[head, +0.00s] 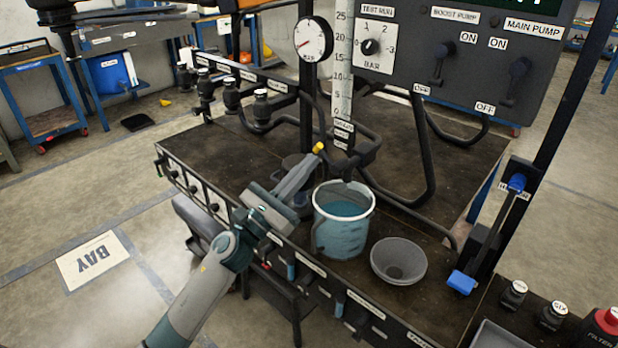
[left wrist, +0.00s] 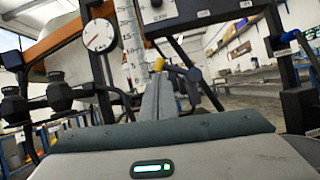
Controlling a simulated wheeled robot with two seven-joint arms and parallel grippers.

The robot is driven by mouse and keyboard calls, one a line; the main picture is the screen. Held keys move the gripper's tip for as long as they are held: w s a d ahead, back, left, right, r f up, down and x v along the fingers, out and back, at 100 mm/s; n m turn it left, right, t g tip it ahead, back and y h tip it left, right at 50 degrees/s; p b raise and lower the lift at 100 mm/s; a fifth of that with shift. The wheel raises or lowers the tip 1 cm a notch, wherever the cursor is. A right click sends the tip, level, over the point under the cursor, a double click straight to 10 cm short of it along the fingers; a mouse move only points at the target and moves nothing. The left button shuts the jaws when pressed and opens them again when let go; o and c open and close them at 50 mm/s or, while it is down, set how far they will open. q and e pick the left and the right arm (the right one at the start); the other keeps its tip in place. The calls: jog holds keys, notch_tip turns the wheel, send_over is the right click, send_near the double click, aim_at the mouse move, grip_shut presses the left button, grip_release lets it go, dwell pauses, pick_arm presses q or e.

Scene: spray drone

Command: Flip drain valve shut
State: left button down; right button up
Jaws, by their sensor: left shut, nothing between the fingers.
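A small yellow tip (head: 319,148) shows at the base of the sight tube, right at the end of my left gripper. It looks like the end of the drain valve's handle; the rest of the valve is hidden or too dark to tell. My left gripper (head: 312,161) is shut and empty, reaching over the bench from the left. In the left wrist view the shut fingers (left wrist: 158,90) point at the yellow tip (left wrist: 158,64) just beyond them. I cannot tell whether they touch it. My right gripper is not in view.
The scaled tube (head: 342,70), a gauge (head: 313,39) and dark hoses (head: 420,150) stand behind. The bench's left part (head: 225,150) is mostly clear.

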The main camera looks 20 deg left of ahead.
aim_at(314, 151)
pick_arm(q)
notch_tip(314, 151, up, 3)
jog(key=m+g+h, duration=0.1)
jog(key=m, duration=0.2)
jog(key=m+g+h+b, duration=0.1)
jog(key=m, duration=0.2)
jog(key=m+g+h, duration=0.1)
jog(key=m+h, duration=0.1)
jog(key=shift+d+f+m+b, duration=0.1)
jog(key=shift+d+m+b, duration=0.05)
jog(key=shift+m+b, duration=0.2)
jog(key=shift+s+d+r+m+g+h, duration=0.15)
jog(key=shift+d+r+m+g, duration=0.2)
jog(key=shift+m+g, duration=0.6)
jog(key=shift+s+d+r+m+g+h, duration=0.1)
jog(key=shift+d+r+m+g+h, duration=0.25)
jog(key=shift+m, duration=1.15)
jog(key=shift+s+d+r+m+g, duration=0.15)
jog(key=shift+r+m+g, duration=0.45)
jog(key=shift+m, duration=0.6)
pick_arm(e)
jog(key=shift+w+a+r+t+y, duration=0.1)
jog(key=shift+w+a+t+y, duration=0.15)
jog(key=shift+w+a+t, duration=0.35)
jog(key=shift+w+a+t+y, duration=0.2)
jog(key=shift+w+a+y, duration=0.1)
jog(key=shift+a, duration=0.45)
pick_arm(q)
jog(key=shift+f, duration=0.15)
